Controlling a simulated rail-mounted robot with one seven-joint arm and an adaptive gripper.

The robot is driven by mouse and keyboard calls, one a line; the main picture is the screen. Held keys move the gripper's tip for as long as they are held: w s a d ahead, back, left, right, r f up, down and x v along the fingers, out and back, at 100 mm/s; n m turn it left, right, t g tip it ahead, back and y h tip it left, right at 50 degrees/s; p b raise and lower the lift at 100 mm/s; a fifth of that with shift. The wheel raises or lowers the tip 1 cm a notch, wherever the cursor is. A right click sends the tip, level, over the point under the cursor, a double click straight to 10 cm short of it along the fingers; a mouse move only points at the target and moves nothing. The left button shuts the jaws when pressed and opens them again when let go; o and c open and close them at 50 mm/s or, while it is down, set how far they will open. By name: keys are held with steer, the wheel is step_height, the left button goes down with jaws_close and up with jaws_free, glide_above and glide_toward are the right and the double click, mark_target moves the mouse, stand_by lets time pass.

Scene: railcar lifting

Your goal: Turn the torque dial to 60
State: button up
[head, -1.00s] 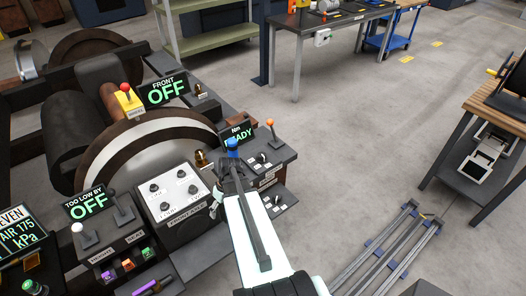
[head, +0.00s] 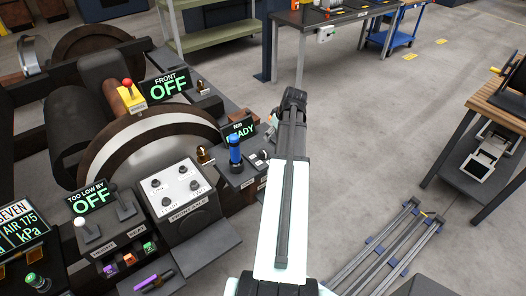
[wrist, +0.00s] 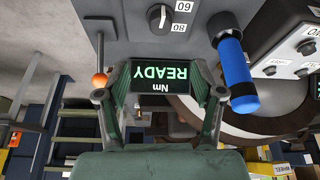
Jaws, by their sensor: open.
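The torque dial (wrist: 158,18) is a small black knob on a grey panel at the top of the wrist view, which shows the labels upside down. The labels 60 (wrist: 184,6) and 80 (wrist: 178,29) are beside it. I cannot tell surely which mark its pointer faces. The Nm display (wrist: 160,84) reads READY; it also shows in the head view (head: 238,130). My gripper (wrist: 160,98) is open and empty, its fingers spread apart with the display seen between them. In the head view my gripper (head: 294,98) is right of the display, and my arm hides part of the panel.
A blue-handled tool (wrist: 236,75) stands beside the display, close to one finger in the wrist view. An orange-knobbed lever (wrist: 100,80) is on the other side. A front-axle box (head: 178,190) stands left of the panel. Open floor (head: 380,140) lies to the right.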

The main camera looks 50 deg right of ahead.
mark_target(264, 150)
steer(key=p+x, duration=0.3)
steer(key=x, duration=1.2)
steer(key=shift+f+p, duration=0.3)
steer(key=shift+f, duration=0.1)
steer(key=c, duration=1.1)
